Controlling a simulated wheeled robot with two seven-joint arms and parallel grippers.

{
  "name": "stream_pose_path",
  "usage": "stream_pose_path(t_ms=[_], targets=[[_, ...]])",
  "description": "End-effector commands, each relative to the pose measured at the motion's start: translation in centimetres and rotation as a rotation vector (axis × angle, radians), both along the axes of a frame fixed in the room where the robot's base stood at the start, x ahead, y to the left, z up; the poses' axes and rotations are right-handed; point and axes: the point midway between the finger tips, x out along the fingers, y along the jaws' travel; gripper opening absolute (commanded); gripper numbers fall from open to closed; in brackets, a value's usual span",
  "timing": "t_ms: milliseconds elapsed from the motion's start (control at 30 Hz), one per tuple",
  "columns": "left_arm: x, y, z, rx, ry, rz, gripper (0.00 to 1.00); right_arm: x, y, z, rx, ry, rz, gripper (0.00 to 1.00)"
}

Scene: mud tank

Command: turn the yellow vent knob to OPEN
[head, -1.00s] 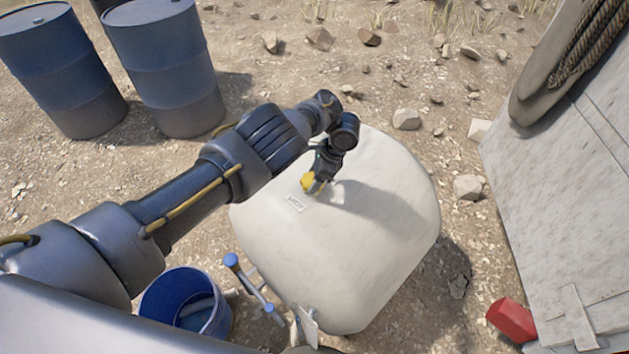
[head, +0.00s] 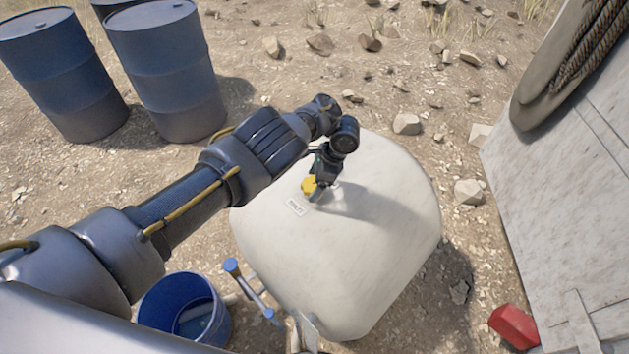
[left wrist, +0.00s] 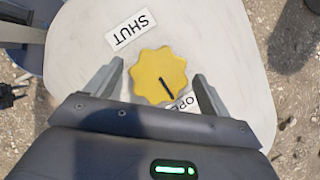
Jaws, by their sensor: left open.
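The yellow vent knob (head: 309,186) sits on top of the rounded white tank (head: 370,250). In the left wrist view the knob (left wrist: 156,72) is lobed, and its black pointer line aims at the OPEN label (left wrist: 183,105), which my gripper partly hides. The SHUT label (left wrist: 131,30) is on the knob's other side. My left gripper (head: 317,192) is over the knob from above. In the left wrist view its open fingers (left wrist: 157,80) stand on either side of the knob, with a small gap at each side. My right gripper is not seen in the head view.
A blue bucket (head: 160,303) and a blue-ended handle (head: 250,288) are at the tank's near left. Blue barrels (head: 165,75) stand at the back left. A pale wooden crate (head: 545,190) and a red object (head: 514,325) are at right. Rocks lie behind the tank.

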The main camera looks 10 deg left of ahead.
Motion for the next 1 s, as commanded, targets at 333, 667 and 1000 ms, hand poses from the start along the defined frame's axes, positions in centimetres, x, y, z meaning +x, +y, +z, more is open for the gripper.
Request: stream_pose_path(t_ms=[333, 667, 1000], targets=[[0.3, -1.3, 3.1, -0.003, -0.002, -0.002, 0.81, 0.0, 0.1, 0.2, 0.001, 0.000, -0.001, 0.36], [0.8, -3.4, 8.6, -0.002, -0.001, 0.001, 0.81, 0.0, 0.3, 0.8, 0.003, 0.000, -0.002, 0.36], [0.9, -4.0, 10.0, 0.000, 0.000, 0.000, 0.81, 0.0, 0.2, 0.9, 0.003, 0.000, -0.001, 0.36]])
